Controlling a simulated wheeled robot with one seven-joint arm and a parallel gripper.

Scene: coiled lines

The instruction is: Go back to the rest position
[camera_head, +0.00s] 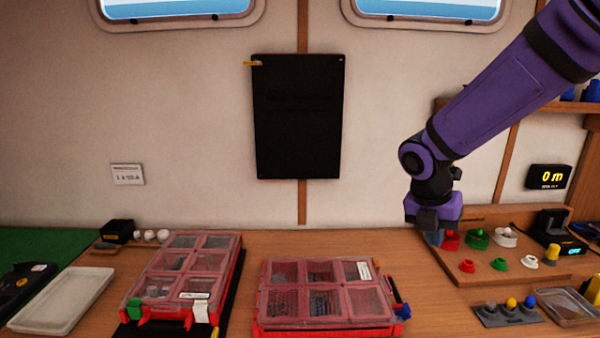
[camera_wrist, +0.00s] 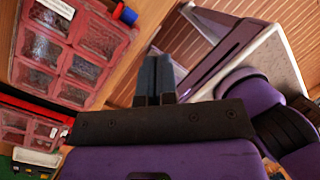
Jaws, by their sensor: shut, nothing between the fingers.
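My gripper (camera_head: 433,238) hangs from my purple arm at the right of the head view, above the table's back right part. It points down beside a wooden board with coloured pieces. In the wrist view my gripper's fingers (camera_wrist: 154,78) are together with nothing between them. It appears apart from the table, though the fingertips are partly hard to make out in the head view.
Two red compartment cases (camera_head: 325,292) (camera_head: 183,273) with clear lids lie on the table (camera_head: 285,243). The wooden board (camera_head: 500,250) holds red, green and white pieces. A white tray (camera_head: 62,301) lies left. A black panel (camera_head: 297,116) hangs on the wall. Bare table lies behind the cases.

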